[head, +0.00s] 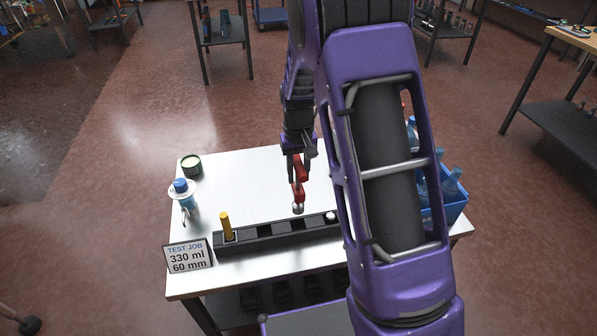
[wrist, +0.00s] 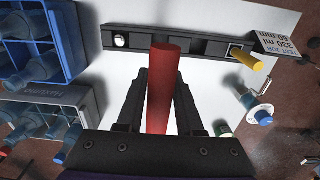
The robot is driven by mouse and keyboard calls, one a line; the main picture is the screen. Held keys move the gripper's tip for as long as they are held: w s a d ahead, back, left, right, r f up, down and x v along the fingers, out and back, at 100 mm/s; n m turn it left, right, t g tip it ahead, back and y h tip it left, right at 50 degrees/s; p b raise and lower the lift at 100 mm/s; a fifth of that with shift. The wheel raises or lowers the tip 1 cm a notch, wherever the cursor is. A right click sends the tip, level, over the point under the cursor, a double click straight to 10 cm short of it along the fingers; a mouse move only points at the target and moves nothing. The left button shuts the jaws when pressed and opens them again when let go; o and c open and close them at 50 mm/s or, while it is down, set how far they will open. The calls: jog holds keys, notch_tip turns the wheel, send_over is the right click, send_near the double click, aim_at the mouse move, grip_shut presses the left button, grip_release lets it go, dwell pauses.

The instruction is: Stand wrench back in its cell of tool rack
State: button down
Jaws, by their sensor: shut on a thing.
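My gripper (head: 298,162) points down over the white table and is shut on a red-handled tool with a silver lower end, taken to be the wrench (head: 299,190). In the wrist view the red wrench (wrist: 164,95) runs between the two fingers, its far end beside the rack's middle. The black tool rack (head: 262,243) lies along the near side of the table. A yellow-handled tool (head: 226,226) stands in its left part, and a silver-topped piece (head: 331,217) shows at its right. Middle cells look empty. I cannot tell whether the wrench touches the rack.
A sign reading 330 ml, 60 mm (head: 189,256) stands at the rack's left end. A blue-capped bottle (head: 183,192) and a round tin (head: 191,165) are on the table's left. A blue crate of bottles (wrist: 40,50) is on the other side, partly hidden by my arm in the head view.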

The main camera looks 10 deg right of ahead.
aim_at(298, 188)
jog(key=shift+f+b, duration=1.55)
jog(key=shift+f, duration=0.95)
jog(key=shift+f+b, duration=2)
jog(key=shift+f, duration=1.05)
jog(key=shift+c, duration=2.4)
grip_release()
notch_tip(298, 188, up, 17)
jog(key=p, duration=0.3)
jog(key=shift+r, duration=0.2)
